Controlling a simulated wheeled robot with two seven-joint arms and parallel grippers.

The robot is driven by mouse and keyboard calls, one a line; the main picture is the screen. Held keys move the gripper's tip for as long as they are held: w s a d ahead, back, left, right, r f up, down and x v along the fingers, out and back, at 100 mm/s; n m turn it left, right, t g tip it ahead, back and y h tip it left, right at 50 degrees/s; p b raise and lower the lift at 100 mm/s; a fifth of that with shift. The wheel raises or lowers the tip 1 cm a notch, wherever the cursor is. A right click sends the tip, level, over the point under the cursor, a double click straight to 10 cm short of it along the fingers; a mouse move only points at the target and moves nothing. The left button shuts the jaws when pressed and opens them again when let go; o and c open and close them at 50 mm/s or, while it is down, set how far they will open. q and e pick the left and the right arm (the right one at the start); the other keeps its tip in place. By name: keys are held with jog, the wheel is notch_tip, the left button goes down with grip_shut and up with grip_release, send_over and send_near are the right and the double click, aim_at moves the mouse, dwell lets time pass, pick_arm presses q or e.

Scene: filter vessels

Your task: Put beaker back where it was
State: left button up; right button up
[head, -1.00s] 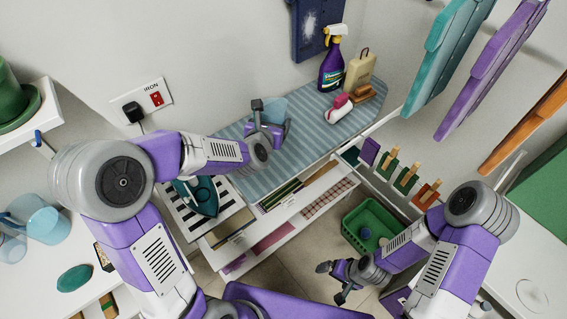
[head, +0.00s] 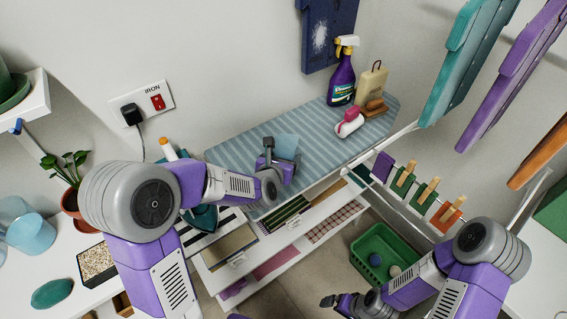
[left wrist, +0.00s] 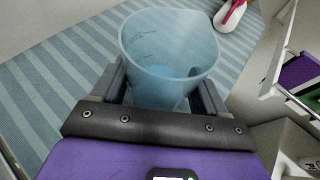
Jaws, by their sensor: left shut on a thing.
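My left gripper (head: 277,160) is shut on a clear blue beaker (head: 287,147) over the striped ironing board. In the left wrist view the beaker (left wrist: 168,50) stands between the two fingers, its open mouth up and measuring marks on its wall. I cannot tell whether its base touches the board. My right gripper (head: 342,303) is low at the bottom edge, away from the beaker and partly cut off.
The ironing board (head: 235,150) holds a spray bottle (head: 341,80), a beige bottle (head: 371,84) and a pink-and-white item (head: 349,123). Another blue vessel (head: 30,235) stands on the left white surface by a potted plant (head: 70,175). A green basket (head: 381,255) is below.

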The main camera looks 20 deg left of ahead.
pick_arm(q)
jog(key=shift+w+f, duration=0.1)
jog(key=shift+f, duration=0.85)
jog(key=shift+r, duration=0.1)
jog(key=shift+f+b, duration=0.2)
jog(key=shift+b, duration=0.15)
jog(key=o, duration=1.1)
jog(key=shift+o, duration=0.2)
